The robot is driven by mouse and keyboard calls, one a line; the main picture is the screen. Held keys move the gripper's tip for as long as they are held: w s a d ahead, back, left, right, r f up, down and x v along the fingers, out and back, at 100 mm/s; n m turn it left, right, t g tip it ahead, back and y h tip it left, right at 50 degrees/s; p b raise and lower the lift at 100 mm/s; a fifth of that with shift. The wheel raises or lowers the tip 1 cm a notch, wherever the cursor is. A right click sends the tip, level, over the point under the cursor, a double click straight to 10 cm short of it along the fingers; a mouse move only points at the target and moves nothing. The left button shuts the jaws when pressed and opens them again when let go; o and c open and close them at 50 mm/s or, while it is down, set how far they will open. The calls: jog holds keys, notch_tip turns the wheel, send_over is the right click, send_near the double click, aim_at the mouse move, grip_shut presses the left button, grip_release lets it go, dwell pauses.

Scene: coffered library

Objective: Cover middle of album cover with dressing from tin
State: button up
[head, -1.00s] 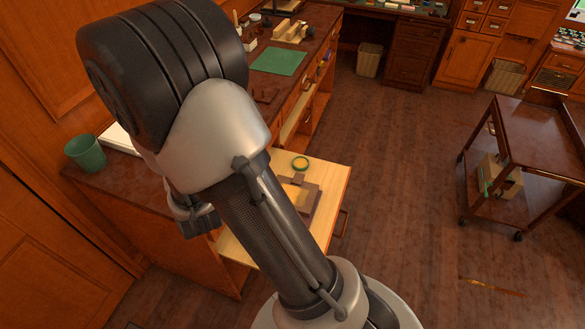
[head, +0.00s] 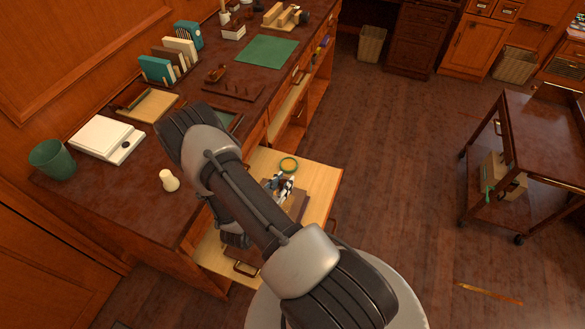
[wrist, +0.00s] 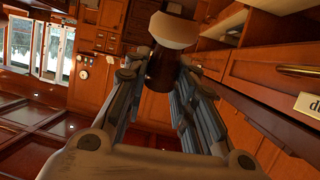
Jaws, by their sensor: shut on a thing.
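The album cover (head: 299,206) is a flat brown piece on a pale pull-out board; my arm and gripper hide much of it. A small round tin (head: 289,164) with a green rim and yellowish inside sits behind it on the board. My gripper (head: 282,186) is over the album cover, just in front of the tin in the picture. In the wrist view my gripper (wrist: 160,82) is shut on a dauber (wrist: 174,32) with a cream rounded head and dark brown handle. I cannot tell whether the dauber touches the cover.
The pale board (head: 318,182) sticks out from the dark desk (head: 115,200). On the desk are a green cup (head: 53,160), a white scale-like device (head: 102,138), a cream bulb-shaped object (head: 168,180) and a green mat (head: 266,51). A cart (head: 535,130) stands right.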

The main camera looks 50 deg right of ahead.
jog(key=shift+d+f, duration=0.1)
jog(key=shift+d, duration=0.05)
jog(key=shift+f, duration=0.2)
jog(key=shift+a+f+b, duration=0.2)
jog(key=shift+f+b, duration=1.65)
jog(key=shift+f, duration=0.3)
